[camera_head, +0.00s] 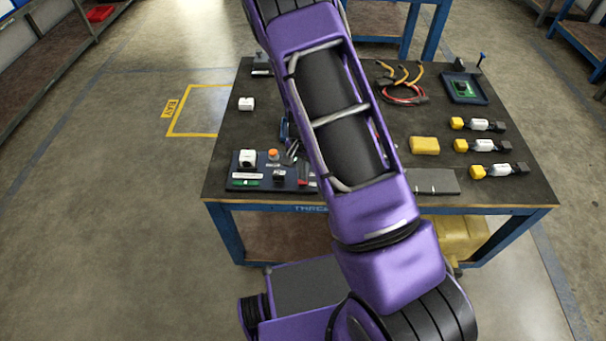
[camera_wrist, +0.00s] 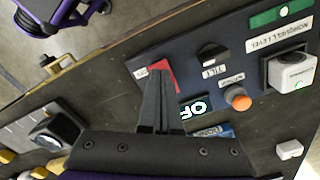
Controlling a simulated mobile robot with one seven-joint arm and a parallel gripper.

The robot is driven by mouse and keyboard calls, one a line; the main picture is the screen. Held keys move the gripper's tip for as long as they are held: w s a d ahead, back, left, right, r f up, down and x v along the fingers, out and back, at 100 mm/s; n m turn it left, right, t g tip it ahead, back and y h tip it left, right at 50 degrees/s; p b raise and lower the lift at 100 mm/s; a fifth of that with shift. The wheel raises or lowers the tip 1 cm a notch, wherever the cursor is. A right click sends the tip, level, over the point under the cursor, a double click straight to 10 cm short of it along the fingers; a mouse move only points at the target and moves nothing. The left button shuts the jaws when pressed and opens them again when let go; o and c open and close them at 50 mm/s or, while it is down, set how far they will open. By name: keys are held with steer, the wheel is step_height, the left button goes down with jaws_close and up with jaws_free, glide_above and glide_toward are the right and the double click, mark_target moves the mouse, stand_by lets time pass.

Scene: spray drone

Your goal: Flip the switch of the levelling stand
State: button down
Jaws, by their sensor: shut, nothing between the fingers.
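The levelling stand (camera_head: 241,184) is a dark blue panel at the table's front left. It fills the upper right of the wrist view (camera_wrist: 230,60). In the head view my arm hides part of the stand.
The dark table (camera_head: 225,125) also holds a white cube (camera_head: 246,103) behind the stand. A yellow block (camera_head: 424,145), red and yellow cables (camera_head: 402,88), a blue tray (camera_head: 464,88) and several yellow-and-white parts lie to the right. Table space left of the stand is narrow.

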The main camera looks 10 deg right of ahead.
step_height(320, 180, up, 7)
steer(key=p, duration=0.4)
steer(key=shift+f, duration=0.2)
stand_by(0.4)
